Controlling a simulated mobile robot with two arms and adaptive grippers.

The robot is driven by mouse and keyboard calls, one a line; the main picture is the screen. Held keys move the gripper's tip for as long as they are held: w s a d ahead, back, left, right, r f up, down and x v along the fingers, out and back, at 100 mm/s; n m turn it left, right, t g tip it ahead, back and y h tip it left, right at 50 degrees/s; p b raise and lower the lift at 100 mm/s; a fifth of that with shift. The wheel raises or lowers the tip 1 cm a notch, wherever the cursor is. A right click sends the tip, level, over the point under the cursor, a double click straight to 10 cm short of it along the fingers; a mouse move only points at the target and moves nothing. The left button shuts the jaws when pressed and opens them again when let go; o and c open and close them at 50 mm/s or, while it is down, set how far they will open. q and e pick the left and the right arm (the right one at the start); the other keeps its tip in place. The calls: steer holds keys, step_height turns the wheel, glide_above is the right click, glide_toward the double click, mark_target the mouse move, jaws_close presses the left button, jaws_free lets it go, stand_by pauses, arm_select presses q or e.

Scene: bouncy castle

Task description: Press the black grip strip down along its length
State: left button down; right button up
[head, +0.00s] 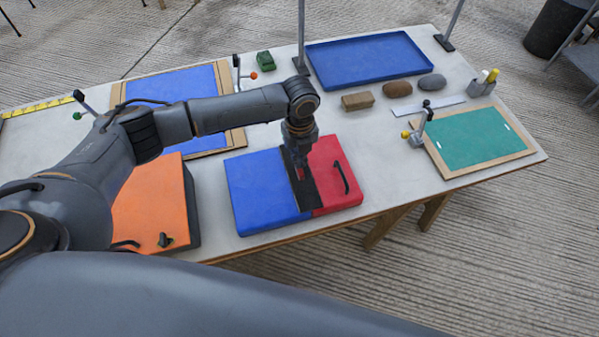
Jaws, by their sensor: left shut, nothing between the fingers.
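The black grip strip (305,194) lies between a blue pad (262,193) and a red pad (329,155), over the line where they meet. The red pad has a black handle (341,177). My left gripper (299,176) points down over the strip, shut, with nothing held. Its fingertips are at or just above the strip; I cannot tell if they touch. The near end shows at the pads' front edge. My right gripper is not in view.
An orange block (150,205) stands left of the pads. A blue tray (370,58), a tan block (357,101) and brown and grey stones lie behind. A framed green panel (476,137) with a clamp (417,130) is at right. Bare table lies right of the red pad.

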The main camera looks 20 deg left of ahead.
arm_select(q)
steer(key=shift+f+b, duration=0.55)
steer(key=shift+f, duration=0.45)
stand_by(0.5)
step_height(320, 180, up, 6)
steer(key=p, duration=0.6)
steer(key=shift+r, duration=0.1)
